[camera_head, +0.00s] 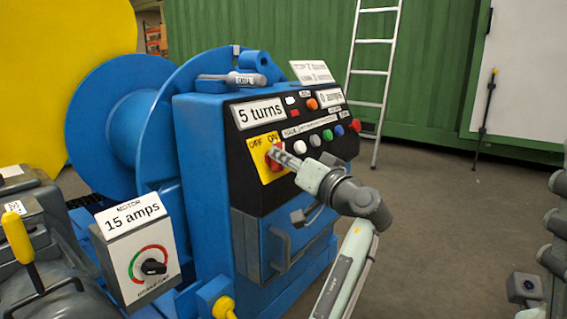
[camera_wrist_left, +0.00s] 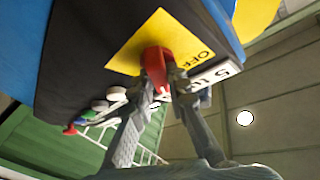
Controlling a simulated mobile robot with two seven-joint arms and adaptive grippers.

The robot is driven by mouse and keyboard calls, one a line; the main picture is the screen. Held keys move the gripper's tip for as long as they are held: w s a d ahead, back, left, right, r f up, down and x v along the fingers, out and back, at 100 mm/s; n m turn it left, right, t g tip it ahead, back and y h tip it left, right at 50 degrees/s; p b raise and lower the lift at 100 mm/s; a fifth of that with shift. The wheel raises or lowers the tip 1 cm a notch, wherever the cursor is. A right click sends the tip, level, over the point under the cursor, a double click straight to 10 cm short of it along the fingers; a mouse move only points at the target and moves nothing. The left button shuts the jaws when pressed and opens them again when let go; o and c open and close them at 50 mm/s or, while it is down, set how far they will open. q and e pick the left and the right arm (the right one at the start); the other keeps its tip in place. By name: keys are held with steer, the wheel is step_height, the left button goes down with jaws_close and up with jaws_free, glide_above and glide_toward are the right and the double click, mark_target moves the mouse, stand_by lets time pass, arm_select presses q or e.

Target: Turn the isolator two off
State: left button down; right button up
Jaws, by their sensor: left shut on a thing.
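A red switch handle (camera_head: 274,161) sits on a yellow plate (camera_head: 261,146) marked OFF on the left and ON on the right, on the front of a blue machine's black control panel. No label naming it isolator two is readable. My left gripper (camera_head: 278,157) is shut on this handle. In the left wrist view the fingertips (camera_wrist_left: 164,82) hold the lower end of the red handle (camera_wrist_left: 156,58), and OFF reads on the yellow plate (camera_wrist_left: 135,50). The fingers partly cover the handle in the head view, so its exact angle is unclear.
A "5 turns" sign (camera_head: 260,113) is above the switch, with several coloured buttons to its right. A grey motor box (camera_head: 145,250) reading "15 amps" stands at lower left. A drawer with a handle (camera_head: 280,250) is below. A ladder (camera_head: 372,80) leans behind; floor at right is open.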

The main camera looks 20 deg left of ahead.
arm_select(q)
steer(key=n+g+y, duration=0.1)
steer(key=n, duration=0.1)
steer(key=n+g+y, duration=0.1)
steer(key=n, duration=0.2)
steer(key=shift+w+d+y+b, duration=0.1)
steer(key=shift+y+b, duration=0.2)
steer(key=shift+w+n+g+y, duration=0.1)
steer(key=shift+n+g+y, duration=0.1)
steer(key=shift+n+g, duration=2.2)
steer(key=shift+w+n+g+y, duration=0.15)
steer(key=shift+n+g, duration=1.1)
steer(key=shift+n, duration=2.15)
steer(key=shift+s+n+g+y, duration=0.1)
steer(key=shift+n+g+y, duration=0.15)
steer(key=shift+n+g, duration=2.15)
steer(key=shift+n+t, duration=0.25)
steer(key=shift+n, duration=0.55)
steer(key=c, duration=1.5)
jaws_free()
steer(key=shift+r, duration=0.1)
step_height(320, 180, up, 10)
steer(key=shift+f, duration=0.1)
